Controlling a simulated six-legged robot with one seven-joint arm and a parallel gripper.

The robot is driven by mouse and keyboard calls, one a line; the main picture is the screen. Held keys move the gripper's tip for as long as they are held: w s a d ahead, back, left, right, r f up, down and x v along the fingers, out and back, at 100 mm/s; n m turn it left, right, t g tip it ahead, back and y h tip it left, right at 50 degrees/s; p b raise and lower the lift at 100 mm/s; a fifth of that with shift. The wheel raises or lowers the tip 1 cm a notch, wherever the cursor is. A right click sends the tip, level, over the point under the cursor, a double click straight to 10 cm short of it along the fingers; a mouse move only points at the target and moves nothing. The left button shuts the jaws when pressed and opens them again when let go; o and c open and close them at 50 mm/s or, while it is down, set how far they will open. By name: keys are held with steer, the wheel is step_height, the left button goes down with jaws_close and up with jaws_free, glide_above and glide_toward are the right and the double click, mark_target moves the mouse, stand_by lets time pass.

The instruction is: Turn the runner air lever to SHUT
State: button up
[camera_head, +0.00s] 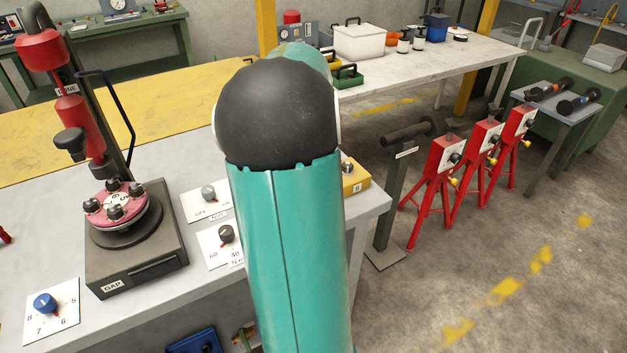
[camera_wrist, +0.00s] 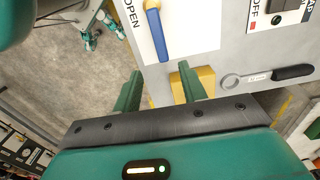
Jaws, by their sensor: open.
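In the wrist view, a blue lever (camera_wrist: 158,35) lies across a white plate (camera_wrist: 195,22) with the word OPEN printed on its left part. The lever's round pivot end is at the top edge and its free end points down toward my gripper. No SHUT marking is visible. My gripper (camera_wrist: 158,68) is open and empty, its two green fingers apart. The lever's free end appears roughly between the fingertips, near them; I cannot tell whether they touch. In the head view my own arm covers the middle, and neither lever nor gripper is visible there.
A yellow block (camera_wrist: 205,78) is behind the right finger, with a dark-handled tool (camera_wrist: 292,72) nearby. An OFF switch (camera_wrist: 290,12) is at top right. In the head view, a dark GAP fixture (camera_head: 137,250) and dial plates stand on the grey bench, with red stands (camera_head: 440,165) to the right.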

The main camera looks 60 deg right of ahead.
steer(key=shift+r, duration=1.7)
steer(key=w+a+r+n+t, duration=0.1)
steer(key=w+a+r+n, duration=0.2)
steer(key=a, duration=0.5)
steer(key=w+a+r+n+t, duration=0.1)
steer(key=w+a+n, duration=0.1)
steer(key=a+n, duration=0.45)
steer(key=w+a+r+n+t, duration=0.1)
steer(key=w+a+r+n, duration=0.15)
steer(key=a, duration=0.75)
steer(key=s+a+f+n+t, duration=0.1)
steer(key=s+a+n, duration=0.2)
steer(key=a+n, duration=0.3)
steer(key=s+a+f+n+t, duration=0.1)
steer(key=s+a+n, duration=0.2)
steer(key=a, duration=1)
steer(key=n, duration=0.3)
steer(key=shift+s+a+t, duration=0.2)
steer(key=shift+t, duration=0.1)
